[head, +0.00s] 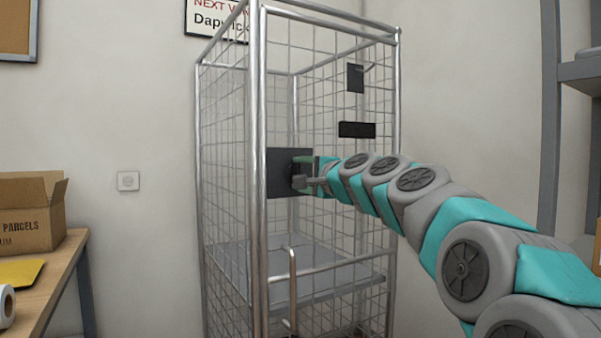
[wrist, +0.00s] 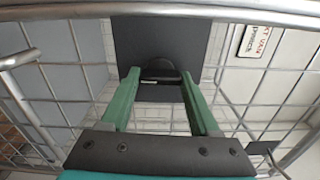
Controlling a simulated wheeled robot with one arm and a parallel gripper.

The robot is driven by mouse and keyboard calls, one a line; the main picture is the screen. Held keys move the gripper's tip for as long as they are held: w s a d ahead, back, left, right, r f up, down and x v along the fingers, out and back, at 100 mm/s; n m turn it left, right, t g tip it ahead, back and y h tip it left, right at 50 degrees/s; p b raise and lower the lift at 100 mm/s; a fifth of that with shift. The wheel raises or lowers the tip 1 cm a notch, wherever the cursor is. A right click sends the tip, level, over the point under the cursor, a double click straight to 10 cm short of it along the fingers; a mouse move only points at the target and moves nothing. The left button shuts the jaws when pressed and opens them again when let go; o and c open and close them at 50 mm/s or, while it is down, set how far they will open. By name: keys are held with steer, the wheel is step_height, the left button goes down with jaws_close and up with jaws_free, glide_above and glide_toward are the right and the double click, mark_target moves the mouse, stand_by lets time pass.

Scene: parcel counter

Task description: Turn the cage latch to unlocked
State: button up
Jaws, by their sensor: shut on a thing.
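The wire-mesh cage (head: 257,120) stands upright in the middle of the head view. The cage latch (wrist: 160,70) is a dark rounded knob on a flat black plate (head: 275,172), fixed to the cage front near the left post. The black plate also fills the top middle of the wrist view (wrist: 135,38). My gripper (head: 303,174) is at this plate, its green fingers (wrist: 160,82) on either side of the knob and shut on it. The fingers hide much of the latch in the head view, so I cannot tell which way it is turned.
A black box (head: 357,130) and a small dark plate (head: 355,78) are on the mesh right of the latch. A vertical handle (head: 292,285) is below. A wooden table (head: 62,268) with a carton (head: 30,212) stands left; a grey shelf (head: 580,72) stands right.

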stand_by(0.4)
steer(key=o, duration=1.4)
steer(key=shift+c, duration=0.2)
steer(key=shift+s+d, duration=0.1)
steer(key=b+v, duration=0.1)
steer(key=v, duration=0.6)
steer(key=shift+s+d, duration=0.15)
steer(key=shift+s, duration=0.1)
